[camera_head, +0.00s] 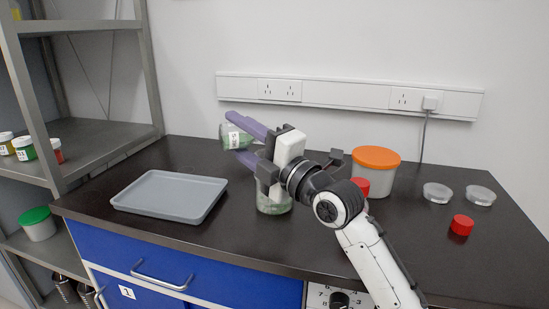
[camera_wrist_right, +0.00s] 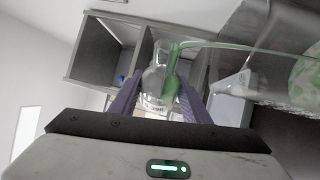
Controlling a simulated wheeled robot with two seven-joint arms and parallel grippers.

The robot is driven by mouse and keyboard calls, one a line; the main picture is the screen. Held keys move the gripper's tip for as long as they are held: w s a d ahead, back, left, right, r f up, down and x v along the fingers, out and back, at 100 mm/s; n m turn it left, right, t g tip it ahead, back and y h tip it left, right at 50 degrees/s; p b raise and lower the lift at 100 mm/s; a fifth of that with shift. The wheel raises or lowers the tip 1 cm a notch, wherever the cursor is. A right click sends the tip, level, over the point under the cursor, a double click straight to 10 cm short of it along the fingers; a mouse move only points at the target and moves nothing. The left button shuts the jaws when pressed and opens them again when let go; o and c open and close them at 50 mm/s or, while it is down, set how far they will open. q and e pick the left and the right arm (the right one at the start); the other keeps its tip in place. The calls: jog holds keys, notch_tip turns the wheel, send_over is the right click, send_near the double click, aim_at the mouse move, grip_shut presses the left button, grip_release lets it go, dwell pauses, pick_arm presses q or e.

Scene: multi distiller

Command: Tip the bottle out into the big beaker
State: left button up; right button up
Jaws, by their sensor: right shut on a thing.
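My right gripper (camera_head: 243,138) comes in from the right with its purple fingers pointing left. It is shut on a clear glass bottle (camera_head: 229,136) with a white label and green contents. The bottle is held tilted, well above the bench. In the right wrist view the bottle (camera_wrist_right: 157,88) sits between both fingers, with green along one side. The big beaker (camera_head: 273,204), clear glass with a little green at its bottom, stands on the bench below the gripper, which hides its upper part. My left gripper is not in view.
A grey tray (camera_head: 170,196) lies empty on the left of the dark bench. An orange-lidded tub (camera_head: 376,158), red caps (camera_head: 461,225) and two clear dishes (camera_head: 437,193) are on the right. A metal shelf (camera_head: 100,147) with small jars stands at the left.

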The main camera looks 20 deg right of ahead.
jog(key=shift+f+m+b, duration=0.4)
jog(key=shift+f+b, duration=0.15)
jog(key=shift+f, duration=0.1)
jog(key=shift+d+f+t+b, duration=0.1)
jog(key=shift+f+t+b, duration=0.25)
jog(key=shift+f, duration=0.1)
jog(key=shift+r+m, duration=0.15)
jog(key=shift+m, duration=0.25)
jog(key=shift+d+r+m, duration=0.1)
jog(key=shift+r+m, duration=0.05)
jog(key=shift+m, duration=0.15)
jog(key=shift+d+r+m+t+h+p, duration=0.2)
jog(key=shift+r+m+t+h+p, duration=0.15)
jog(key=shift+m+t+p, duration=0.45)
dwell(0.6)
